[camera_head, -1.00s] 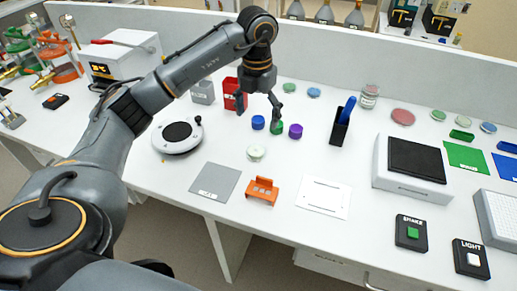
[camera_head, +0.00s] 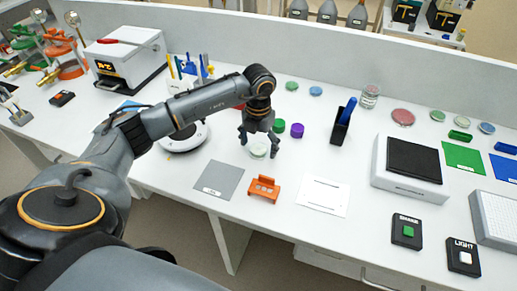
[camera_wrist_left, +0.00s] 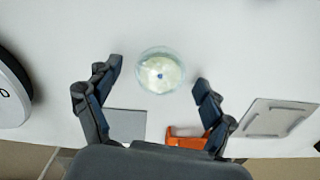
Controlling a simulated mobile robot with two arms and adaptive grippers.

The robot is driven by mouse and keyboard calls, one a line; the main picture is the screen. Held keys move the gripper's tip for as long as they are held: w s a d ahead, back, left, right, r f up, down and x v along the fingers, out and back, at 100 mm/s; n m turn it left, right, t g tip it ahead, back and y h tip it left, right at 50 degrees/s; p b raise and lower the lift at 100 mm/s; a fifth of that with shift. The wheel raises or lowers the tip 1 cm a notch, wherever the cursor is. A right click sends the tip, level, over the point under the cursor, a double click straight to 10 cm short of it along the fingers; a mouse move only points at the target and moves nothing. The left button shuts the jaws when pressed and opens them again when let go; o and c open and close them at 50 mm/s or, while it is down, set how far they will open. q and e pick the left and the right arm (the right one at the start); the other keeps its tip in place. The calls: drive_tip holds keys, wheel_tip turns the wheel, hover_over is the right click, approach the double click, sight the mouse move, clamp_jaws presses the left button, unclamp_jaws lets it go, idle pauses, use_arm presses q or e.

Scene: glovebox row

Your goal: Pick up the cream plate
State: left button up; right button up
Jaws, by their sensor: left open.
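The cream plate (camera_head: 258,150) is a small, round, shallow dish lying on the white bench. In the wrist view the plate (camera_wrist_left: 160,73) looks pale cream with a clear rim and a small dark spot at its middle. My left gripper (camera_head: 259,143) is open above it, fingers pointing down. I cannot tell how much height separates the fingertips from the plate. My right gripper is not in view.
A green cap (camera_head: 279,126) and a purple cap (camera_head: 297,130) stand just behind and right of the gripper. A grey mat (camera_head: 218,180), an orange rack (camera_head: 263,189) and a white sheet (camera_head: 322,196) lie in front. A round white device (camera_head: 184,143) is to the left.

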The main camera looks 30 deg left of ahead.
use_arm(q)
drive_tip(key=c, duration=1.2)
drive_tip(key=shift+r, duration=0.1)
